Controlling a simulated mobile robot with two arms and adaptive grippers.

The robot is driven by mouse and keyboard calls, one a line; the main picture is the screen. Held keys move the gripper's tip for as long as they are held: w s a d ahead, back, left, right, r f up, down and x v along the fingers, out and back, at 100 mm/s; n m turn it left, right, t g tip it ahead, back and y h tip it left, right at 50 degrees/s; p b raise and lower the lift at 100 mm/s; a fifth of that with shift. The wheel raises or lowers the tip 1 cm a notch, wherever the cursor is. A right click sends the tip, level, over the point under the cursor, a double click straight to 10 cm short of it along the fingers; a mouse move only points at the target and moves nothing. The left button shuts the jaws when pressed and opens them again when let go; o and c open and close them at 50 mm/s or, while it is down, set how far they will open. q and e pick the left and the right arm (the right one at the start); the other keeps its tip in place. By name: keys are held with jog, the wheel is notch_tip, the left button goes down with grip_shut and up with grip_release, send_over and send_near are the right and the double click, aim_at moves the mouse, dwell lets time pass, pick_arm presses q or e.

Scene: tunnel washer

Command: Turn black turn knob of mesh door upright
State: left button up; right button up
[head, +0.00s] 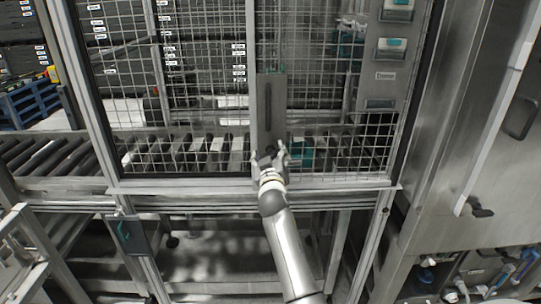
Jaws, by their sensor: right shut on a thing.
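The mesh door (205,100) fills the upper middle of the head view, a wire grid in a metal frame. A tall grey lock plate (259,95) with a dark vertical slot is mounted on it. The black turn knob (270,150) shows as a small dark shape at the plate's lower end, largely hidden by my right gripper (270,156). The right gripper is shut on the knob, its fingers on both sides of it. The knob's angle cannot be told. My left gripper is not in view.
A roller conveyor (45,153) runs at left and continues behind the mesh. A control panel (390,50) stands at the mesh's right side. A steel cabinet (460,130) is at right, with valves and pipes below. A frame rail (190,190) crosses below the door.

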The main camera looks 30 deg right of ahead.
jog(key=n, duration=0.3)
jog(key=shift+r, duration=0.1)
jog(key=n+p, duration=0.1)
jog(key=n, duration=0.2)
jog(key=shift+n, duration=0.3)
jog(key=n+p, duration=0.2)
jog(key=n, duration=0.4)
jog(key=shift+w+n, duration=0.1)
jog(key=shift+n, duration=0.2)
jog(key=o, duration=1)
jog(key=shift+d+f, duration=0.1)
jog(key=shift+f, duration=0.1)
